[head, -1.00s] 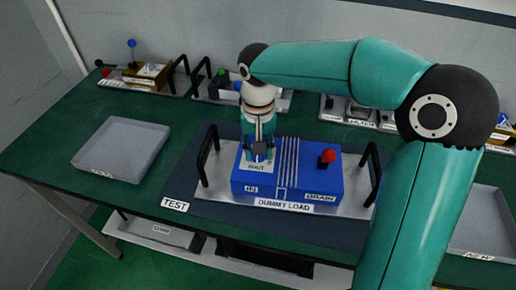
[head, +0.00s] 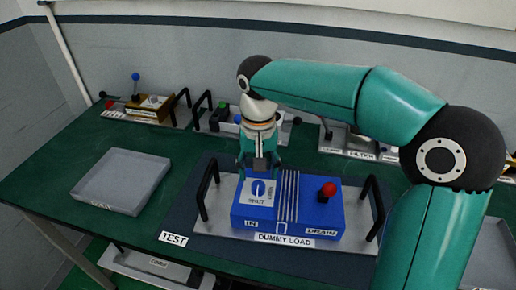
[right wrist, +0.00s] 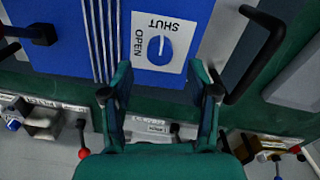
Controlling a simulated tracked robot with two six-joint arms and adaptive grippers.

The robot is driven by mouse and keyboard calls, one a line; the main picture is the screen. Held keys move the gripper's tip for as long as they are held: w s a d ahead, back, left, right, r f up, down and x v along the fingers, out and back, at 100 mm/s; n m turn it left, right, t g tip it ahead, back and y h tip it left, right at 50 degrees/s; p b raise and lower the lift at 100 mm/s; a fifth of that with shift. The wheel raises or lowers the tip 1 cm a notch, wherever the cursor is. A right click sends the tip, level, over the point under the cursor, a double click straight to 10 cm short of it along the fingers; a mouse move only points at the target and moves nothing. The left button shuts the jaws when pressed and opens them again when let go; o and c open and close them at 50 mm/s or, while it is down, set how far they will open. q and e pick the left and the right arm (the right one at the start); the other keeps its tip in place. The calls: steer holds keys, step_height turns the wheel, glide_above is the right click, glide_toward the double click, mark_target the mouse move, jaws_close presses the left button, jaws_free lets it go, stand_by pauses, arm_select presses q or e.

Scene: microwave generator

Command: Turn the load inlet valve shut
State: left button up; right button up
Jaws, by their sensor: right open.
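The load inlet valve is a round blue knob (head: 257,188) on a white plate with SHUT and OPEN lettering, on the IN side of the blue dummy load block (head: 310,215). It also shows in the right wrist view (right wrist: 153,50). A short white mark on the knob appears to point toward SHUT. My right gripper (head: 260,163) is just behind the knob, apart from it. In the right wrist view its two fingers (right wrist: 160,92) are spread and empty, with the knob beyond the tips. My left gripper is not in view.
A red-topped drain knob (head: 328,190) stands on the block's right. Black handles (head: 208,185) rise at both ends of the load's metal base. A grey tray (head: 120,182) lies at left. Other units (head: 150,104) line the back of the green bench.

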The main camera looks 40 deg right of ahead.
mark_target(258, 186)
step_height(258, 186, up, 7)
steer(key=shift+r, duration=0.2)
stand_by(0.5)
